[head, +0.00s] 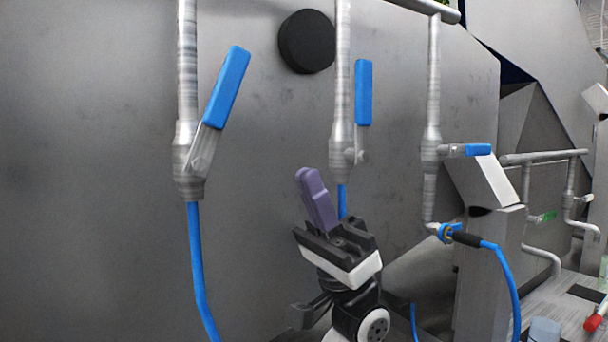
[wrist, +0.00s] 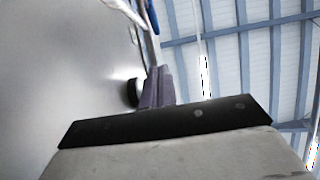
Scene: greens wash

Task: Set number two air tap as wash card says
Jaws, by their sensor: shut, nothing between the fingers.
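Three air taps with blue handles hang on grey pipes in the head view. The left tap's handle (head: 227,88) tilts up and to the right. The middle tap's handle (head: 364,92) stands upright, alongside its pipe. The right tap's handle (head: 477,150) lies level, pointing right. I see no numbers on the taps, and no readable wash card. My gripper (head: 306,174) is shut and empty, its purple fingers pointing up, below and left of the middle tap's body (head: 342,145) in the picture. In the wrist view the fingers (wrist: 157,88) are together.
A large grey metal wall (head: 100,150) stands behind the taps, with a round black disc (head: 307,41) near the middle pipe. Blue hoses (head: 198,260) hang below the taps. A grey post (head: 490,270) stands at the right, beside a bench with a red-tipped item (head: 592,323).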

